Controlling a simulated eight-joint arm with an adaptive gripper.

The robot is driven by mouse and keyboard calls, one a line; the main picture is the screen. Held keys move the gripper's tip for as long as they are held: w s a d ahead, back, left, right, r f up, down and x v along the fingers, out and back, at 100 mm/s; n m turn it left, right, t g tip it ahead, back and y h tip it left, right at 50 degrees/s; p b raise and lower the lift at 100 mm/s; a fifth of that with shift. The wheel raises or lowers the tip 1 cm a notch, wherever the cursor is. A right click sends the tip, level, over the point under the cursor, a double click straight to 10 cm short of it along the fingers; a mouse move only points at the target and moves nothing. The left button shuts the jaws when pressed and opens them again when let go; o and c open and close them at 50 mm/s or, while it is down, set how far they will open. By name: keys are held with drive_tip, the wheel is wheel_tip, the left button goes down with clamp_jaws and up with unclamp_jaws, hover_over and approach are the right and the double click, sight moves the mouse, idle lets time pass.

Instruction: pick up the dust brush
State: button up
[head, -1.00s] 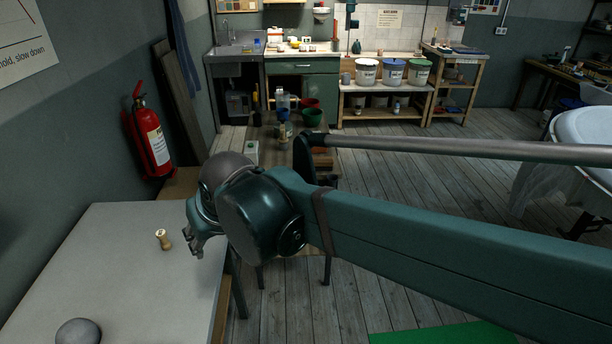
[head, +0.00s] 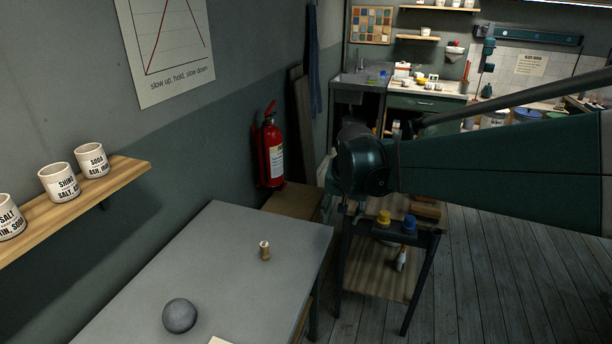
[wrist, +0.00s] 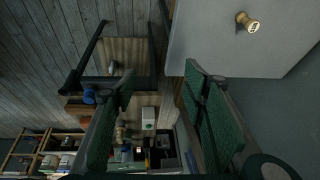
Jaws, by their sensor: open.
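A small tan, spool-shaped piece with a pale end (head: 265,250) stands on the grey table (head: 225,265). I cannot tell for sure whether it is the dust brush. In the wrist view this piece (wrist: 247,22) is at the top right, beyond the right finger. My gripper (wrist: 160,78) is open with nothing between its two green ribbed fingers. It points down past the table's edge, over the cart and floor. In the head view my gripper is mostly hidden by my wrist, right of the table and higher than its top.
A grey ball (head: 180,315) sits nearer on the table. A dark cart (head: 385,275) stands right of it, with yellow and blue lids on top and a white item (head: 402,258) below. A fire extinguisher (head: 271,150) and a shelf of cups (head: 75,200) are at the wall.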

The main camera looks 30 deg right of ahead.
drive_tip(key=w+d+m+g+p, duration=0.1)
drive_tip(key=w+d+m+p, duration=0.25)
drive_tip(key=d, duration=0.65)
drive_tip(key=m+g+p, duration=0.3)
drive_tip(key=m+p, duration=0.3)
approach(411, 218)
drive_tip(key=shift+a+f, duration=0.1)
drive_tip(key=shift+f, duration=0.8)
drive_tip(key=shift+s+d+f, duration=0.1)
drive_tip(key=shift+d+f, duration=0.2)
drive_tip(key=shift+d, duration=0.05)
drive_tip(key=shift+f, duration=0.1)
drive_tip(key=shift+d+f, duration=0.15)
drive_tip(key=shift+f, duration=1)
